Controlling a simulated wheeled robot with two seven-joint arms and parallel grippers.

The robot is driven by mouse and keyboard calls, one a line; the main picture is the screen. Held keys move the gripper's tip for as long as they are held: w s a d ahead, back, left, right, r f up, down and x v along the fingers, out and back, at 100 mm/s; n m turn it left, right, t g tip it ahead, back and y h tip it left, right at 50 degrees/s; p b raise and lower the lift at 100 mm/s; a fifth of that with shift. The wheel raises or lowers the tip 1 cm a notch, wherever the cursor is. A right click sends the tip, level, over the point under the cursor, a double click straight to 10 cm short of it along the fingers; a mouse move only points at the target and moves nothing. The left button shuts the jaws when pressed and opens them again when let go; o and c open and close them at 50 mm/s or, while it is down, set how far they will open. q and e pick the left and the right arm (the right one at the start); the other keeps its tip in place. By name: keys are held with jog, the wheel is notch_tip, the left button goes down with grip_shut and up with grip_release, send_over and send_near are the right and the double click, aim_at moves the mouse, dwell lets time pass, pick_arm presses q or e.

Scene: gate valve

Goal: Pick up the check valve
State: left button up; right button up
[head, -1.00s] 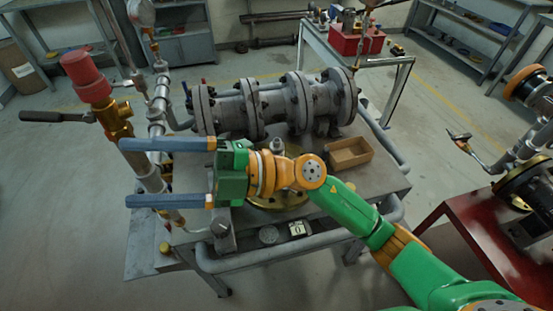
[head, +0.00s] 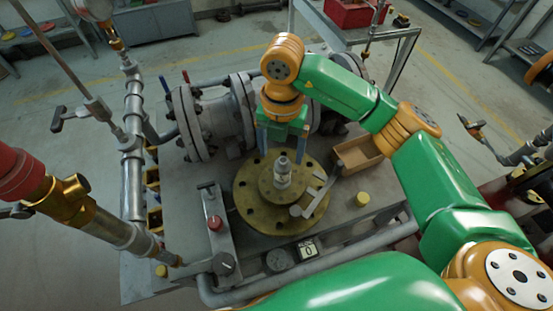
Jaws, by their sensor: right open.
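A small silver cylindrical fitting, which looks like the check valve (head: 282,176), stands upright at the middle of a round brass flange (head: 251,207) on the workbench. My right gripper (head: 282,152) points down above it, with its two blue fingers spread apart. The fingertips are just behind and above the fitting in the picture, one on each side. Nothing is between the fingers that I can see, and whether they touch the fitting is not clear. My left gripper is not in view.
A large grey flanged valve body (head: 205,118) lies behind my right gripper. An open cardboard box (head: 360,153) and a yellow cap (head: 362,199) are to the right. A silver angled tool (head: 316,195) lies on the flange. Pipes with a red-capped fitting (head: 18,175) rise at the left.

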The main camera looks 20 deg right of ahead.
aim_at(285, 164)
jog(key=shift+s+f+p, duration=0.95)
jog(key=shift+s+p, duration=0.05)
jog(key=shift+s, duration=0.2)
jog(key=f, duration=0.2)
jog(key=shift+w+f, duration=0.2)
jog(key=shift+f, duration=0.15)
jog(key=shift+w+f, duration=0.3)
jog(key=shift+w, duration=0.15)
jog(key=shift+s+r, duration=0.15)
jog(key=shift+s, duration=0.1)
jog(key=c, duration=1)
grip_shut()
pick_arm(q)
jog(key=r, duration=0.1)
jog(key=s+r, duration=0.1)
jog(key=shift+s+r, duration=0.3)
pick_arm(e)
jog(key=shift+w, duration=0.15)
